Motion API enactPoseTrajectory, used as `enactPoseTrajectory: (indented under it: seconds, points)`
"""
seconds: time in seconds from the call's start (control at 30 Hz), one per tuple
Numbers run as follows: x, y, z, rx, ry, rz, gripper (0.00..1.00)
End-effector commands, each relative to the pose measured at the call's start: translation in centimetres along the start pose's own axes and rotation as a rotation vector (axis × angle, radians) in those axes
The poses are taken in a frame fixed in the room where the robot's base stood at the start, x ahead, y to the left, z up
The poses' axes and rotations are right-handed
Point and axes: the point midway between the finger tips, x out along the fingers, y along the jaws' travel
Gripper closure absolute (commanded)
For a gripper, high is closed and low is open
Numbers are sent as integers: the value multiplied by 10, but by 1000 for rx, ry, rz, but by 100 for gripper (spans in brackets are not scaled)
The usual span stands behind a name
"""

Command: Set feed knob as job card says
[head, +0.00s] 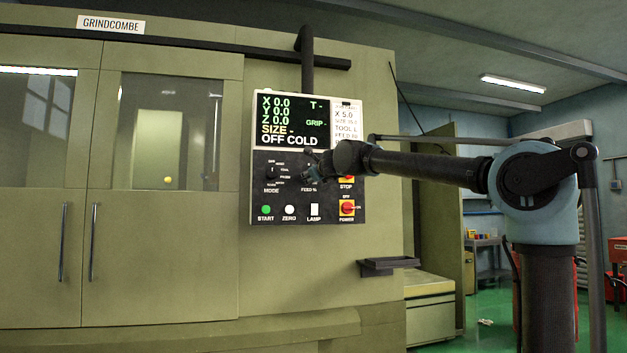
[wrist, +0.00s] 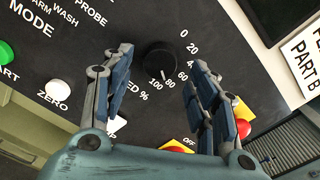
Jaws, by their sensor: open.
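The black feed knob (wrist: 160,60) is on the control panel (head: 262,208), with a scale from 0 to 100 beside it. Its pale mark seems to point near 80 to 100; I cannot tell exactly. My gripper (wrist: 158,66) is open, with one finger on each side of the knob, apparently not touching it. In the head view my gripper (head: 314,168) is in front of the panel and hides the knob. The job card (head: 346,124) hangs right of the screen and has a feed line, but its number is too small to read surely.
The screen (head: 291,119) reads OFF COLD, with X, Y and Z at 0.0. The mode knob (head: 272,173), green start button (head: 266,210), white zero button (head: 289,211), lamp switch (head: 314,210) and red power switch (head: 347,208) are close by. A small shelf (head: 388,264) juts out below.

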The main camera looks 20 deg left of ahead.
Motion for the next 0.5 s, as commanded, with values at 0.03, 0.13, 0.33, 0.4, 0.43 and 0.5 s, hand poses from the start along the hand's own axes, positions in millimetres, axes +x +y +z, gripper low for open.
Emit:
enactPoseTrajectory:
  seconds: [0.03,0.13,0.33,0.4,0.43,0.5]
  points:
    - [-8,0,0,0,0,1,47]
    - [-23,1,0,0,-1,2,47]
    - [-53,0,-1,0,0,1,47]
    - [-63,0,-1,0,0,1,47]
    - [-67,0,-1,0,0,1,47]
    - [-76,0,-1,0,-1,1,47]
